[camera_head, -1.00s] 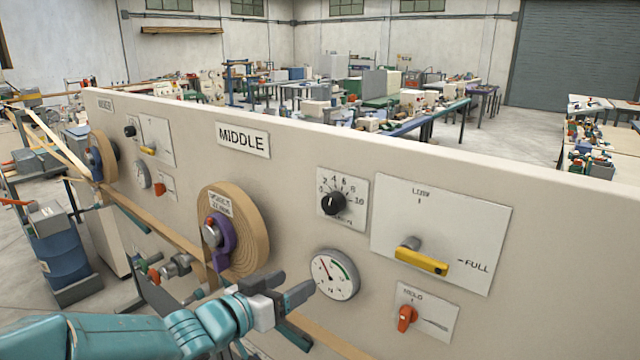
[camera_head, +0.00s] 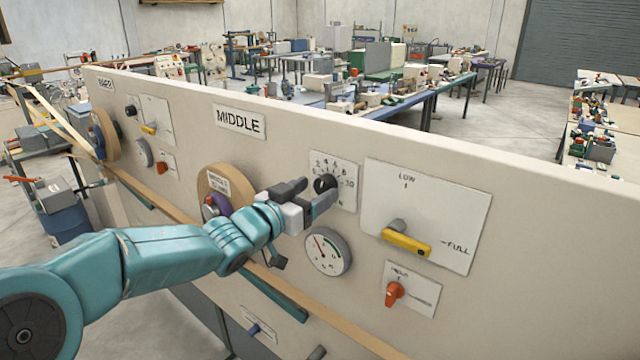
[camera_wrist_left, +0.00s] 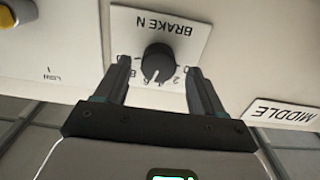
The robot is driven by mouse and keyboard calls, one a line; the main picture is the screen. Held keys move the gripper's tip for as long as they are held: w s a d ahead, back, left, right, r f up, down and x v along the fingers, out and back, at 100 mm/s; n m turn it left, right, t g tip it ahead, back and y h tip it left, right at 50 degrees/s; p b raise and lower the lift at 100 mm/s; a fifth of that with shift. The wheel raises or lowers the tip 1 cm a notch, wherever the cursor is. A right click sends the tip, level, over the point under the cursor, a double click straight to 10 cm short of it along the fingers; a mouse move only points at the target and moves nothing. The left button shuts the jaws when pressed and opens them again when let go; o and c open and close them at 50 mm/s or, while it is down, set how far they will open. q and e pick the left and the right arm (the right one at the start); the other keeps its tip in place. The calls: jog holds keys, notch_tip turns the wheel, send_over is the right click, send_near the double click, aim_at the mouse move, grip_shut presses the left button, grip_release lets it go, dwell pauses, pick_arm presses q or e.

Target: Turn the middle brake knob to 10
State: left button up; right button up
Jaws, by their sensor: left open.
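The middle brake knob (camera_head: 325,184) is a black knob on a white numbered plate (camera_head: 347,172) on the beige panel, to the right of the MIDDLE sign (camera_head: 240,120). In the left wrist view the knob (camera_wrist_left: 158,62) appears upside down, with its pointer toward the low-to-middle numbers. My left gripper (camera_head: 312,194) is at the plate, partly covering it in the head view. In the wrist view its open fingers (camera_wrist_left: 157,80) stand on either side of the knob, with gaps on both sides. My right gripper is not in view.
A dial gauge (camera_head: 328,252) sits just below the plate. A yellow lever (camera_head: 406,242) and an orange-red knob (camera_head: 394,292) are on the panel to the right. A tape roll (camera_head: 212,180) is at the left, partly behind my arm.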

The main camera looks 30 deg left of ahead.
pick_arm(q)
jog(key=shift+w+d, duration=0.15)
jog(key=shift+w, duration=1)
jog(key=c, duration=1.1)
jog(key=shift+o, duration=0.2)
